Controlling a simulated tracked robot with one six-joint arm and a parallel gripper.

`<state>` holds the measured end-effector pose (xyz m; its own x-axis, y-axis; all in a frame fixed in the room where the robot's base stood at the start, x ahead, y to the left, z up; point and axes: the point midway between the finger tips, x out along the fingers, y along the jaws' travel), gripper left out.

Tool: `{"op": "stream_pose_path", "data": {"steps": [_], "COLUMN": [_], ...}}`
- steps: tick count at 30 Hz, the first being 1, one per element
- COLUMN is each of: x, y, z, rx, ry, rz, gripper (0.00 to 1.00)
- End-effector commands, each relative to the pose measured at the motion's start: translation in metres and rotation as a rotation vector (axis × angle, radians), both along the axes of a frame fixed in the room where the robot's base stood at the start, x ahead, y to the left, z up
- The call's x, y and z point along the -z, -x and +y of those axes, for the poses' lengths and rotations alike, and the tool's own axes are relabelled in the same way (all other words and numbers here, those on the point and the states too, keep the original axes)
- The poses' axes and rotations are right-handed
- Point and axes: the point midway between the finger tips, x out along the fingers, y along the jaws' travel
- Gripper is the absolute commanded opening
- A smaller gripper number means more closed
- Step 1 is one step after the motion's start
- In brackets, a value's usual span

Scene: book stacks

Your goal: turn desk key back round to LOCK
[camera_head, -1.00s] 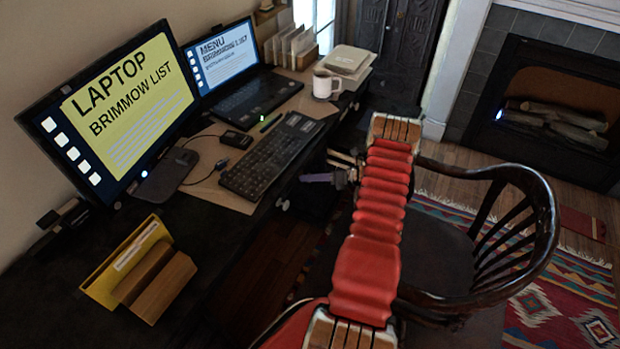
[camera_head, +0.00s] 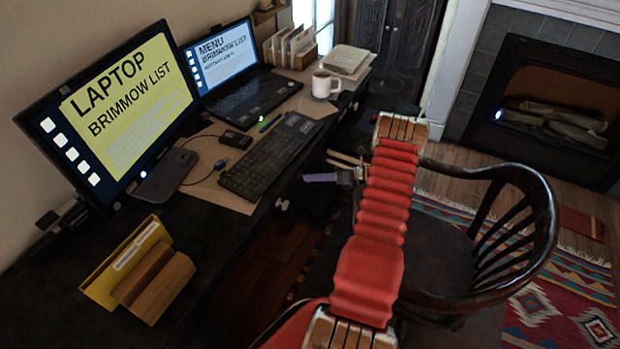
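My red-sleeved arm reaches away from me, past the right side of the dark desk (camera_head: 215,235). The end of my arm, with my gripper (camera_head: 335,168), is small and dark beside the desk's front, below the keyboard. Two thin tan pieces and a purple bar point left from it toward the desk front. I cannot tell whether the gripper is open or shut, or what it touches. The desk key and any LOCK marking cannot be made out. A pale drawer knob (camera_head: 282,204) shows on the desk front, left of and below the gripper.
A monitor (camera_head: 115,115), laptop (camera_head: 235,75), keyboard (camera_head: 270,155), white mug (camera_head: 324,84) and yellow file holder (camera_head: 125,262) stand on the desk. A dark wooden chair (camera_head: 540,235) stands close to the right of my arm. A fireplace (camera_head: 550,110) is behind.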

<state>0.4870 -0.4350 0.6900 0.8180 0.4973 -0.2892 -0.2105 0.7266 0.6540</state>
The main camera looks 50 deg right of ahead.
Motion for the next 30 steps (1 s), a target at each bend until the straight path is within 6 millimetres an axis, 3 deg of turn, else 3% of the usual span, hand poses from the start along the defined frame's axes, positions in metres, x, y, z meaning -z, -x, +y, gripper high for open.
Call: {"op": "stream_pose_path", "data": {"steps": [18, 30], "x": [-0.029, -0.033], "y": [0.084, 0.095], "z": [-0.052, -0.058], "rx": [0.003, 0.001], "ry": [0.001, 0.001], "rz": [0.001, 0.001], "gripper": [0.25, 0.25]}}
